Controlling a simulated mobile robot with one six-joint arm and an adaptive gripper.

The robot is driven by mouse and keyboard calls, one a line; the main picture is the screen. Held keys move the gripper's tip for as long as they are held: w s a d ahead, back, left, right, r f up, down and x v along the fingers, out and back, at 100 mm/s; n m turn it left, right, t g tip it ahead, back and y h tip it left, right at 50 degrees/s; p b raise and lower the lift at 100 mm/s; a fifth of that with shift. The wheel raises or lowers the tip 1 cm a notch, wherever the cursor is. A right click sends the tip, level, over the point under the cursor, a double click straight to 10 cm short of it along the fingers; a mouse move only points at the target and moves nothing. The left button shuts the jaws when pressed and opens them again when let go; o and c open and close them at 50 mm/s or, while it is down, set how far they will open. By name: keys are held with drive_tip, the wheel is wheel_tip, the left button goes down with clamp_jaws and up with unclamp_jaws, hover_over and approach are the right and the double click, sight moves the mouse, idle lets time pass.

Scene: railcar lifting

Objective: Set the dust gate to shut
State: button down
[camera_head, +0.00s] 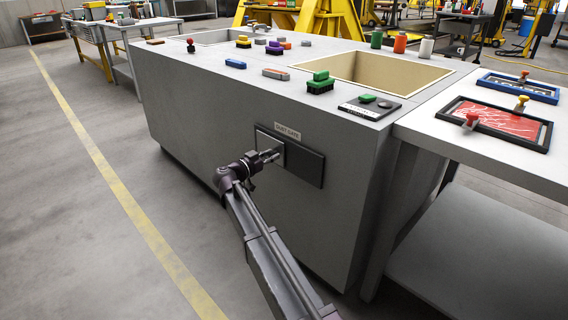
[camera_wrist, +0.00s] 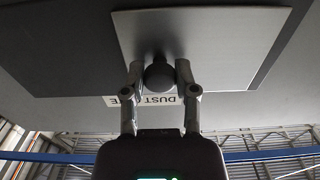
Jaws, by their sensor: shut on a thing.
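The dust gate is on the front face of the grey cabinet, under a label reading "DUST GATE" (camera_head: 288,132). It has a dark rectangular panel (camera_head: 307,166) with a lighter grey sliding plate (camera_head: 268,143) covering its left part in the head view. In the wrist view, which is upside down, the plate (camera_wrist: 205,35) fills the upper middle over the dark panel (camera_wrist: 60,50). A dark round knob (camera_wrist: 159,76) stands out from the plate. My gripper (camera_wrist: 159,77) is shut on the knob, one finger on each side; it also shows in the head view (camera_head: 274,155).
A table (camera_head: 425,125) with framed trays adjoins at right. The floor left of the cabinet is clear.

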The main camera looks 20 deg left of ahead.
drive_tip(key=shift+w+a, duration=0.35)
drive_tip(key=shift+a, duration=0.25)
drive_tip(key=shift+c, duration=1.9)
unclamp_jaws()
drive_tip(key=shift+s, duration=0.15)
drive_tip(key=v, duration=1.1)
drive_tip(key=shift+s+a, duration=0.15)
drive_tip(key=shift+s, duration=0.2)
drive_tip(key=shift+s, duration=0.1)
